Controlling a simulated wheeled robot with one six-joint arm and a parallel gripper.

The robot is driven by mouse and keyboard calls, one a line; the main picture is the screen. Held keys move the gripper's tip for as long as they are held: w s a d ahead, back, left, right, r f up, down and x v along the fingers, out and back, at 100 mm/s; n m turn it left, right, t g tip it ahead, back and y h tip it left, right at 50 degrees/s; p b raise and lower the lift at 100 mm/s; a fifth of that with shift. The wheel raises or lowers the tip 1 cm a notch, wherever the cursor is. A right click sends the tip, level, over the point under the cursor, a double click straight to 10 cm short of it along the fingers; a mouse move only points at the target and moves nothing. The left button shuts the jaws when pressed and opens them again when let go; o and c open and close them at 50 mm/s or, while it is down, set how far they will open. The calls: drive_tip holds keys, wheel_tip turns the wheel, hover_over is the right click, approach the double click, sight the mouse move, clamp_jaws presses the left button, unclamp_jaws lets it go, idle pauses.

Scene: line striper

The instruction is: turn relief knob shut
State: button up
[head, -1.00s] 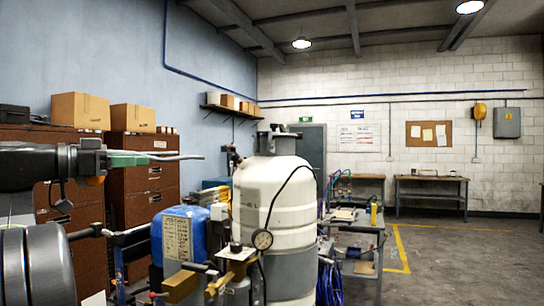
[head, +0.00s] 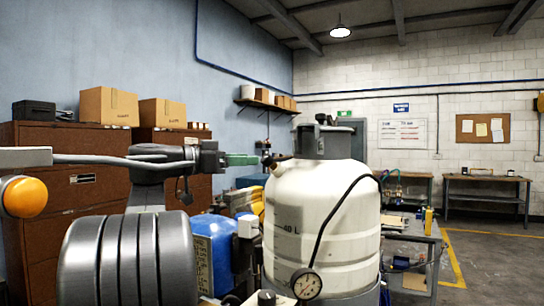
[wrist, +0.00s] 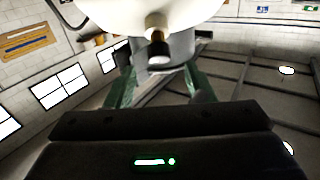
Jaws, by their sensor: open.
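The white tank (head: 322,215) stands in the middle of the head view, with a grey collar on top. A small dark relief knob (head: 267,158) sticks out from its upper left shoulder. In the wrist view the knob (wrist: 158,48) has a dark body and pale end, on the white tank (wrist: 120,12). My gripper (head: 252,159) has green fingers pointing at the knob from the left. In the wrist view my gripper (wrist: 160,76) is open, and the knob lies in line with the gap between the fingers. I cannot tell whether they touch it.
A pressure gauge (head: 306,284) on a black hose hangs on the tank's front. A blue tank (head: 213,250) stands to its left. Brown cabinets (head: 70,190) with boxes line the left wall. A cart (head: 420,240) is at the right, with open floor beyond.

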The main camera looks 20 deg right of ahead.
sight(263, 158)
drive_tip(key=d, duration=0.2)
drive_tip(key=d+p, duration=0.1)
drive_tip(key=d, duration=0.5)
drive_tip(key=shift+w+p, duration=0.35)
drive_tip(key=shift+w, duration=0.05)
drive_tip(key=c, duration=1)
